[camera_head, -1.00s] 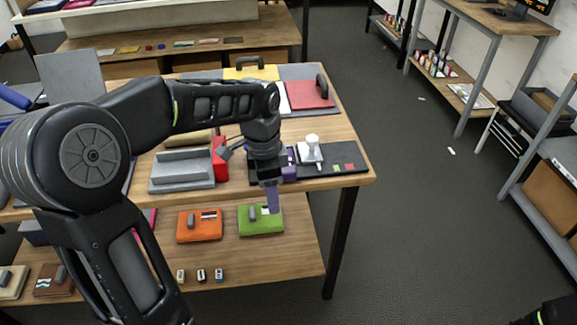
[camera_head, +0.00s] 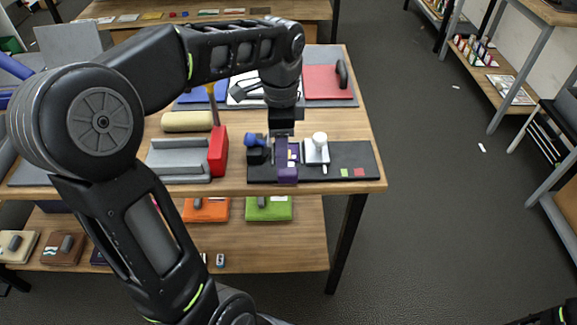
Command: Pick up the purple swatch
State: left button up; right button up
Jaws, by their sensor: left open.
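My left gripper (camera_head: 282,150) points down over the dark mat (camera_head: 262,176), open, directly at a purple block-like holder (camera_head: 288,175). Small pale and yellow patches show on the holder. I cannot make out a separate purple swatch; the gripper covers part of the holder, and whether they touch is unclear. My right gripper is not in view.
A white-knobbed tool (camera_head: 318,148) stands close right of the holder, and a blue-topped item (camera_head: 254,146) close left. Further left are a red block (camera_head: 218,150) and a grey tray (camera_head: 178,162). The mat's right end is mostly clear.

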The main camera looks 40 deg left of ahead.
aim_at(284, 170)
pick_arm(q)
jog(key=shift+f, duration=0.85)
jog(key=shift+d+f+p, duration=0.15)
jog(key=shift+f+p, duration=0.5)
jog(key=shift+f, duration=1.95)
jog(key=shift+c, duration=0.5)
grip_shut()
